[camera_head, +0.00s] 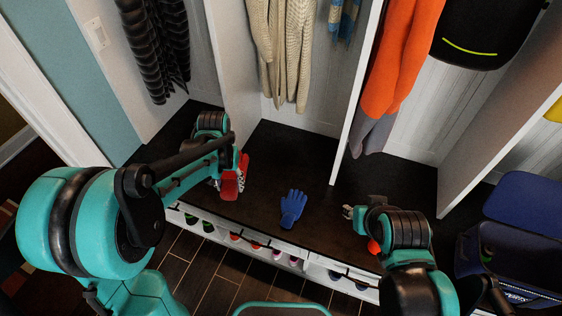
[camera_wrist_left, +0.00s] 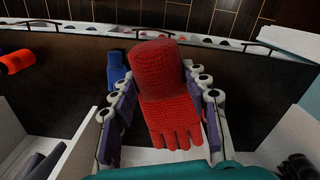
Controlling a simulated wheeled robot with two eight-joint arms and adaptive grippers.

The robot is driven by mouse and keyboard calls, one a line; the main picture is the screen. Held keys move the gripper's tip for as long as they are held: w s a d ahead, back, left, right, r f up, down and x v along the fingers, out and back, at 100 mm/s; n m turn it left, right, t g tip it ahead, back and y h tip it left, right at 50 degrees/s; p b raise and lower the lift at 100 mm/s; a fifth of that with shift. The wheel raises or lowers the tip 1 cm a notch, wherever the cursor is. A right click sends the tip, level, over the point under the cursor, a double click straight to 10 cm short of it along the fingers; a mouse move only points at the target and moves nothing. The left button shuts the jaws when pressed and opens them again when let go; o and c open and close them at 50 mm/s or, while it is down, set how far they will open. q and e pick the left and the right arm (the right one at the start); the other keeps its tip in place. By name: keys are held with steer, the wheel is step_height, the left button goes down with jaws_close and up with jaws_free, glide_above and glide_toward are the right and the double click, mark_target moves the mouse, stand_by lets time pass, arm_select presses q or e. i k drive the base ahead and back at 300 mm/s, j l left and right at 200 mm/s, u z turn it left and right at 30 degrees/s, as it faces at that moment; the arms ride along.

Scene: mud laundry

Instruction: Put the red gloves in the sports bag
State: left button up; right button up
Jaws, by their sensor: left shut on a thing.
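My left gripper (camera_wrist_left: 160,112) is shut on a red knitted glove (camera_wrist_left: 165,75), with a finger on each side of it. In the head view the red glove (camera_head: 231,184) shows at the left gripper (camera_head: 238,172), over the dark bench. Another red item (camera_head: 373,246) lies by the bench's front edge, partly hidden by my right arm; it also shows at the left of the wrist view (camera_wrist_left: 16,62), and I cannot tell if it is a glove. A dark blue sports bag (camera_head: 500,255) stands at the far right with its flap raised. My right gripper (camera_head: 347,212) is over the bench; its finger opening is unclear.
A blue glove (camera_head: 293,207) lies on the dark bench (camera_head: 270,165) between my grippers. White partitions (camera_head: 355,90) divide the bench. Coats, including an orange one (camera_head: 400,55), hang above it. Shoes sit on a shelf (camera_head: 310,262) below.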

mark_target(501, 272)
steer(key=k+l+z, duration=0.3)
steer(key=l, duration=2.1)
steer(key=l+z, duration=0.3)
steer(key=l, duration=2.1)
steer(key=k, duration=0.05)
